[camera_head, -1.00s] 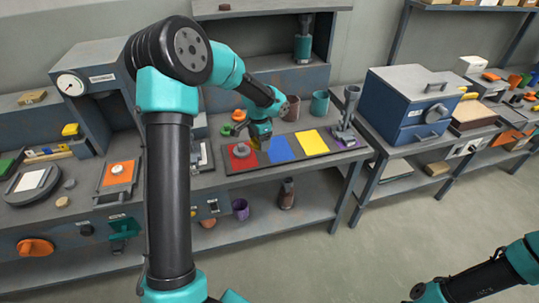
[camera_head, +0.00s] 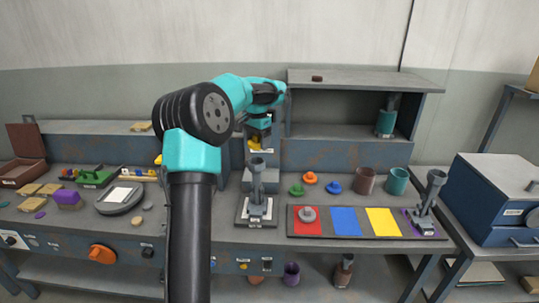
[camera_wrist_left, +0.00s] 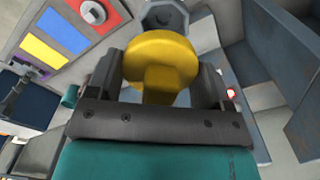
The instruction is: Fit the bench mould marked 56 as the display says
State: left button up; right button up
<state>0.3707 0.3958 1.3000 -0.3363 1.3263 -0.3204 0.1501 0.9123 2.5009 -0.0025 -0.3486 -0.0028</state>
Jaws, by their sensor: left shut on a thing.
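My left gripper (camera_head: 258,134) is shut on a yellow piece (camera_wrist_left: 160,60) with a round disc-shaped top, which sits between its fingers in the left wrist view. In the head view the gripper is above a grey stand with a cup-like top (camera_head: 258,166) on a pale base plate. A grey cup-like rim (camera_wrist_left: 163,16) shows just beyond the yellow piece in the left wrist view. A similar grey stand (camera_head: 428,200) is at the right end of the coloured board. I cannot read a 56 or any display text. My right gripper is out of view.
The dark board (camera_head: 290,226) carries red, blue (camera_head: 345,221) and yellow (camera_head: 383,222) squares; a grey round piece (camera_head: 308,214) lies on the red one. Small coloured pieces and two cups (camera_head: 365,180) stand behind it. A shelf (camera_head: 350,78) rises behind.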

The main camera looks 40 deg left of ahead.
pick_arm(q)
jog(key=shift+s+a+r, duration=0.2)
jog(key=shift+a+r, duration=0.05)
jog(key=shift+a, duration=0.05)
jog(key=shift+f, duration=0.2)
jog(key=shift+f, duration=2.7)
jog(key=shift+f, duration=0.6)
jog(key=o, duration=0.6)
jog(key=shift+o, duration=0.2)
